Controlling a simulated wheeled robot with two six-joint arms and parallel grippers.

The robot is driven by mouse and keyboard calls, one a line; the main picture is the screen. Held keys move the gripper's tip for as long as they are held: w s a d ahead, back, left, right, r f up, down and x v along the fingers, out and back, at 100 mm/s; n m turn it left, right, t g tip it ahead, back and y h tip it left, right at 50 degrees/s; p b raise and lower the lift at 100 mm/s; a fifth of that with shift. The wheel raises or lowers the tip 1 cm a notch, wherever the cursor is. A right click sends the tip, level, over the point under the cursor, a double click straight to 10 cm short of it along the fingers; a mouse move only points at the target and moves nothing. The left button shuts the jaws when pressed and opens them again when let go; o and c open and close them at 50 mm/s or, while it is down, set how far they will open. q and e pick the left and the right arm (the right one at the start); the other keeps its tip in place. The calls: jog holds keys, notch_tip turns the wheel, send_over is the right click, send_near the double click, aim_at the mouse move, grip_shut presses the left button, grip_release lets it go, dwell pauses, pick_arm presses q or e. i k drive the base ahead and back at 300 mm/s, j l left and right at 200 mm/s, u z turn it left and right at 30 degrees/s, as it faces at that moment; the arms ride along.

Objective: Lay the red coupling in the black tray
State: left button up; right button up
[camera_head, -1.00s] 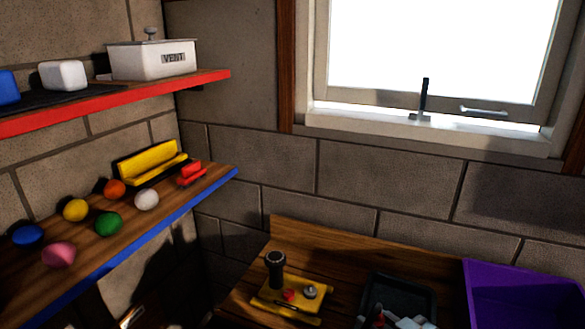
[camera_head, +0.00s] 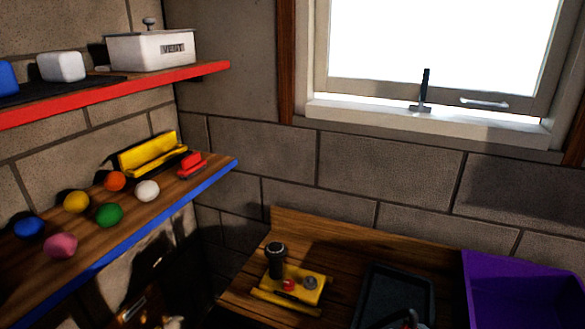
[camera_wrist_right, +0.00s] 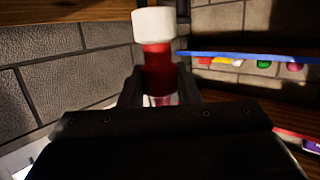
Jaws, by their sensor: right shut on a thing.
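The black tray (camera_head: 372,285) lies on the wooden worktop, left of the purple bin; its lower edge runs out of the head view. My right gripper (camera_wrist_right: 159,88) is shut on a red cylindrical piece with a white top, which I take for the red coupling (camera_wrist_right: 158,72). It stands roughly upright between the fingers in the right wrist view. In the head view only a small grey and red part shows at the bottom edge, in front of the tray. I cannot tell how high the coupling is. My left gripper is not clearly in view.
A yellow base (camera_head: 290,290) with a black knob stands left of the tray. A purple bin (camera_head: 522,265) stands to its right. A blue-edged shelf (camera_head: 165,205) with several coloured balls and a red-edged shelf (camera_head: 130,90) are on the left. A window is above.

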aim_at(397, 296)
jog(key=i+j+z, duration=0.25)
jog(key=z, duration=0.15)
jog(key=i+j+z, duration=0.4)
jog(key=k+l, duration=0.05)
